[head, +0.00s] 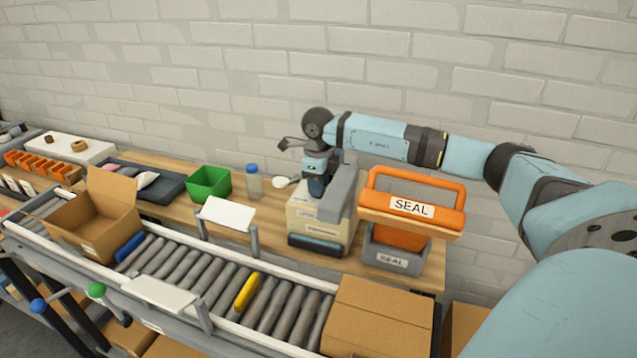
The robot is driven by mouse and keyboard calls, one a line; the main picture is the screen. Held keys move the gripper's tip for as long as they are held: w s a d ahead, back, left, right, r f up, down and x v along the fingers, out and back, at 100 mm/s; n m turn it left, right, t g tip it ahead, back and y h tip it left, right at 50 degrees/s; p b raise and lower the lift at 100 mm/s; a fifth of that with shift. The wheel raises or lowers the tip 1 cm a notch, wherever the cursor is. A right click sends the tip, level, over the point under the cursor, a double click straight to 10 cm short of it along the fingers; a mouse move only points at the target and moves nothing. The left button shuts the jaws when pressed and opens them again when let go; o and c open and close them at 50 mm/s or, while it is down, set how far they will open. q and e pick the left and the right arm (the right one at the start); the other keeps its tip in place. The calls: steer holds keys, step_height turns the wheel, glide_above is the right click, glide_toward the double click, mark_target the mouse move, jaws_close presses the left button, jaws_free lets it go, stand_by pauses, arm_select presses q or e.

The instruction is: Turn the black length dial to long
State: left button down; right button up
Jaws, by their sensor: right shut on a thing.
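The beige machine (303,212) with a grey arm-like lever and a dark slot at its front stands on the wooden bench, right of centre. My right gripper (316,184) points down onto the top of this machine, beside the grey lever. It is shut on a dark knob there, which looks like the black length dial; my fingers hide most of it. The dial's markings and which setting it points to are too small and covered to tell. My left gripper is not in view.
An orange SEAL tool with a loop handle (414,187) stands in a grey holder (392,258) right of the machine. A bottle (253,184) and green bin (209,184) stand to the left. In front runs a roller conveyor (208,276) with cardboard boxes (378,315).

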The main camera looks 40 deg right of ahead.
steer(key=shift+m, duration=2.3)
steer(key=o, duration=0.9)
steer(key=shift+r, duration=0.15)
step_height(320, 180, up, 14)
steer(key=shift+f, duration=0.2)
